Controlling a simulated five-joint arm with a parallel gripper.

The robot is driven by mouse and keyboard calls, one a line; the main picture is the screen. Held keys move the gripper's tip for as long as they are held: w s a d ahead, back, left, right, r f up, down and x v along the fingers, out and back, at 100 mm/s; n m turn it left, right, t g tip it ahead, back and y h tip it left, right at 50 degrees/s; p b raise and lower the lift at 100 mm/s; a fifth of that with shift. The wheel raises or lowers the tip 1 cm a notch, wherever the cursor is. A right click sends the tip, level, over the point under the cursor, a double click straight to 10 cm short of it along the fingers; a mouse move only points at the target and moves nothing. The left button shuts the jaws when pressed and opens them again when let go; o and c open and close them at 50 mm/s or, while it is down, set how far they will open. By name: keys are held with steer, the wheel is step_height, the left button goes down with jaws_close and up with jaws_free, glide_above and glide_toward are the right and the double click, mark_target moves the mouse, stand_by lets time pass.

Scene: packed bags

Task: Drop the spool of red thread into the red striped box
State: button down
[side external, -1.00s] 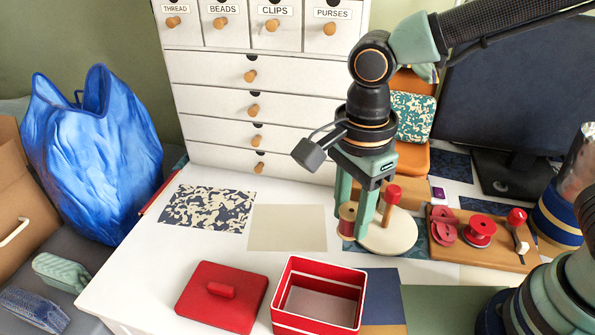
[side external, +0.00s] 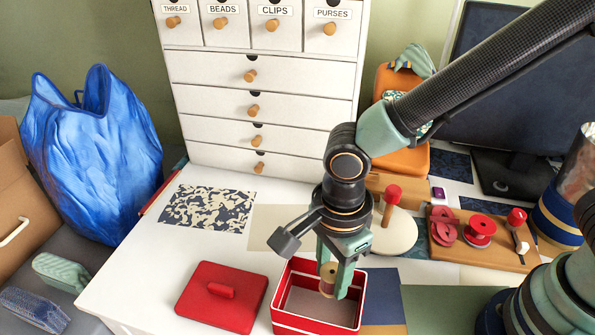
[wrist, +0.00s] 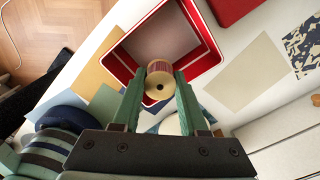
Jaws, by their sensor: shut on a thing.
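The spool of red thread (side external: 328,278) has pale wooden ends and is gripped between the two green fingers of my gripper (side external: 334,282). It also shows in the wrist view (wrist: 160,82), where its round end with a dark hole faces the camera and a reddish band shows behind it. The red striped box (side external: 290,322) stands open, with white stripes and a pale inside floor.
The red lid (side external: 219,297) with a handle lies left of the box. A white drawer cabinet (side external: 262,100) stands at the back.

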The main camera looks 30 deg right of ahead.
steer(key=shift+f, duration=0.1)
steer(key=shift+c, duration=1.8)
jaws_free()
step_height(320, 180, up, 12)
steer(key=w+d+r+n+t, duration=0.1)
steer(key=w+d+n+t, duration=0.1)
steer(key=d+n, duration=0.7)
steer(key=w+d+r+n+t, duration=0.2)
steer(key=d+n, duration=0.7)
steer(key=d, duration=0.6)
steer(key=shift+w+d+r+t, duration=0.2)
steer(key=shift+w+d+t, duration=0.2)
steer(key=shift+t, duration=0.4)
